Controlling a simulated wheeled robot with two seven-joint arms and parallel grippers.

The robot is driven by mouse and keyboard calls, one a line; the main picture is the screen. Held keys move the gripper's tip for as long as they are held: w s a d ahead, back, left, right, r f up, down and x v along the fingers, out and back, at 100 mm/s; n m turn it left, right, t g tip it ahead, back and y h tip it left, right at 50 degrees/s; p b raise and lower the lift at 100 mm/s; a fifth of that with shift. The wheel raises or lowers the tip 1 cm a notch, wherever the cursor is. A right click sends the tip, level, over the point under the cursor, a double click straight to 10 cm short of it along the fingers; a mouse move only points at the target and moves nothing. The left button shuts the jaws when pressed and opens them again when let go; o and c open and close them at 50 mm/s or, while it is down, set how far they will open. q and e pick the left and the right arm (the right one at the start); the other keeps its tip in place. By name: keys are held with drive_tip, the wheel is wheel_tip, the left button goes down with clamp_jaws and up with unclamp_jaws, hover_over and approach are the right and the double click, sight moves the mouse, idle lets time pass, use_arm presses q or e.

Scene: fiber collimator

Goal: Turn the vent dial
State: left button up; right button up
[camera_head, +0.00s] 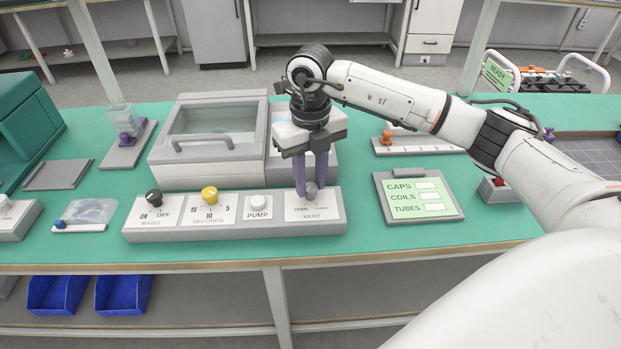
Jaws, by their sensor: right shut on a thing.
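The vent dial (312,191) is a small grey knob on the VENT plate at the right end of the grey control panel (180,236). My right gripper (311,192) points straight down over it. Its purple fingers are shut on the dial, one on each side, and hide part of it and of the plate's lettering. The dial's pointer direction cannot be made out. My left gripper is not in view.
The panel also bears a black MAINS knob (154,197), a yellow SECONDS knob (209,195) and a white PUMP button (258,203). A grey chamber with a clear lid (213,120) stands close behind. A CAPS, COILS, TUBES board (449,211) lies to the right.

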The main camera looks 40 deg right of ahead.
sight(310, 187)
drive_tip(key=o, duration=1.1)
drive_tip(key=shift+c, duration=0.2)
wheel_tip(310, 187, up, 10)
drive_tip(key=shift+r, duration=0.2)
